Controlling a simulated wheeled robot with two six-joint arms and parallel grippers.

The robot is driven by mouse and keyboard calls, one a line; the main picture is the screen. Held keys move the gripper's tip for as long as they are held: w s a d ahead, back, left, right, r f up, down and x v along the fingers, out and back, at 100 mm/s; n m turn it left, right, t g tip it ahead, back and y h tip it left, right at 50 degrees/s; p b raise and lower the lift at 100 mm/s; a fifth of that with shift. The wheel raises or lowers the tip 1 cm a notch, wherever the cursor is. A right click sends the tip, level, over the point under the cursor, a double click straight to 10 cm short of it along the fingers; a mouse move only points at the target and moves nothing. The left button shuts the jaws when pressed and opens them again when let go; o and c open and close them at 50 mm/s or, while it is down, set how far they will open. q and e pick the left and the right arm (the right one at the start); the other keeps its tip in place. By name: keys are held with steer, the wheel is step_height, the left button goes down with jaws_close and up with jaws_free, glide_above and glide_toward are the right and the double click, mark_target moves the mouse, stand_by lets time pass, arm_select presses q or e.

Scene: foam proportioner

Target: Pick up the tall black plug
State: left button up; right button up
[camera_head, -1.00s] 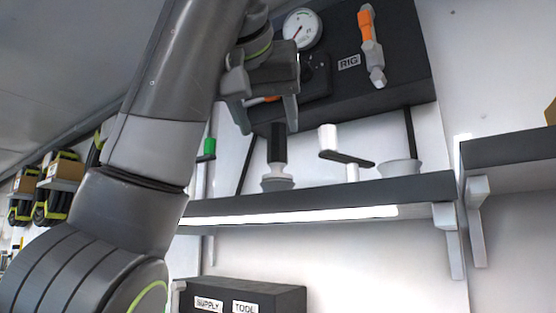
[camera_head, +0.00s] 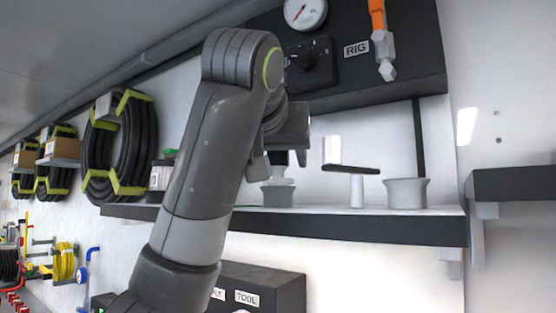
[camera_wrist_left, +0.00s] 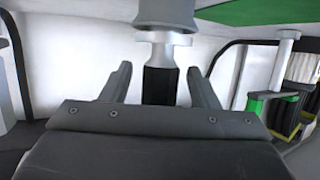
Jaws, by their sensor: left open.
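The tall black plug (camera_head: 279,158) stands upright in a pale cup (camera_head: 277,196) on the shelf, its upper part hidden by my left gripper in the head view. My left gripper (camera_head: 281,163) is open, with its fingers on either side of the plug. In the left wrist view, the plug (camera_wrist_left: 160,84) shows between the two spread fingers (camera_wrist_left: 160,88), with gaps on both sides. The picture there looks upside down, with the cup (camera_wrist_left: 166,14) at the top. My right gripper is not in view.
Right of the plug, a white post with a dark crank arm (camera_head: 350,168) and an empty pale cup (camera_head: 406,193) stand on the shelf (camera_head: 350,224). A dark gauge panel (camera_head: 400,80) is above. A green-topped container (camera_head: 163,170) is to the left.

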arm_select(q)
steer(key=shift+x, duration=0.85)
steer(key=shift+s, duration=0.1)
steer(key=shift+c, duration=0.4)
steer(key=c, duration=1)
steer(key=shift+r, duration=0.1)
steer(key=shift+c, duration=0.2)
